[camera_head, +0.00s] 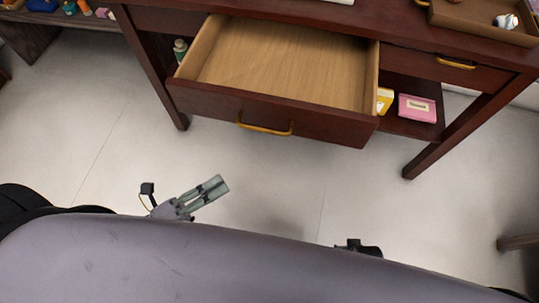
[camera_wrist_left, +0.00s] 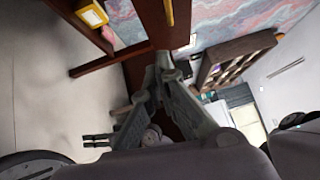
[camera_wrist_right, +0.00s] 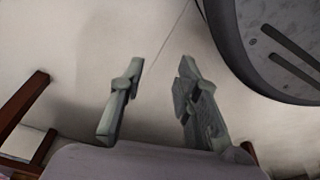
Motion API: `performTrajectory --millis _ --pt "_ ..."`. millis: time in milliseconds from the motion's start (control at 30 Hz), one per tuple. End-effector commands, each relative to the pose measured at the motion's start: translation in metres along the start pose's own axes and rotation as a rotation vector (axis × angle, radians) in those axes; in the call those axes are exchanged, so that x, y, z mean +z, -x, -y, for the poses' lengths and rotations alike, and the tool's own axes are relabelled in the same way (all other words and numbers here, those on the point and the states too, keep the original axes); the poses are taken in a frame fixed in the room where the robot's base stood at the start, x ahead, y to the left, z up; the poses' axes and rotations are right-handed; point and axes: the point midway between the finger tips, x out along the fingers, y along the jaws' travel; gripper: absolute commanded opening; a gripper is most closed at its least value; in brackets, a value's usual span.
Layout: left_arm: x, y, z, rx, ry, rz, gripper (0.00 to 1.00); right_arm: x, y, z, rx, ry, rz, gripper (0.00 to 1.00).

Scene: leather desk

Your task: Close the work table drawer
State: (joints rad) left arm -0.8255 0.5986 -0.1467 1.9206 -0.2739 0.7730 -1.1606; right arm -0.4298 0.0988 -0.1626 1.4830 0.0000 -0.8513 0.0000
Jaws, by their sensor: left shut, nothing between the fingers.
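The work table (camera_head: 440,62) is dark red-brown wood. Its middle drawer (camera_head: 325,124) is pulled far out toward me, empty, with a pale wood inside and a yellow curved handle (camera_head: 264,128) on its front. My left gripper (camera_head: 222,183) is shut and empty, below and in front of the drawer front in the head view, apart from it. In the left wrist view its fingertips (camera_wrist_left: 162,62) meet before dark red wood. My right gripper (camera_wrist_right: 161,64) has its fingers apart with nothing between them, over bare floor. In the head view its fingers are hidden.
A pink box (camera_head: 418,108) and a yellow box (camera_head: 384,100) sit on the shelf below, right of the drawer. A green bottle (camera_head: 180,48) stands left of it. A tray (camera_head: 480,18) is on the tabletop. The floor before the table is clear.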

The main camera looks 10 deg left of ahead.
Motion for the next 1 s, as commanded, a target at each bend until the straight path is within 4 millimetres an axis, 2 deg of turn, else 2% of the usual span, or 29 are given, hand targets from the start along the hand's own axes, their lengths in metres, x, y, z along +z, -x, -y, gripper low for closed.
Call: performTrajectory --millis 167,267,667,800,1000 --pt "-0.009 -0.007 0.012 -0.045 -0.045 -0.034 0.0 -0.003 -0.001 0.0 0.0 -0.001 -0.003 0.3" --pt "-0.008 -0.02 0.014 -0.047 -0.045 -0.033 0.0 -0.004 0.001 0.0 0.0 -0.001 -0.003 0.3" --pt "-0.01 -0.103 0.017 -0.046 -0.044 -0.032 0.0 -0.007 0.004 -0.001 0.001 -0.001 -0.006 0.3" --pt "0.005 -0.119 0.018 -0.042 -0.044 -0.031 0.0 -0.008 0.004 -0.001 0.001 -0.001 -0.007 0.3" --pt "0.015 -0.13 0.018 -0.041 -0.042 -0.031 0.0 -0.008 0.005 -0.001 0.001 -0.002 -0.007 0.3"
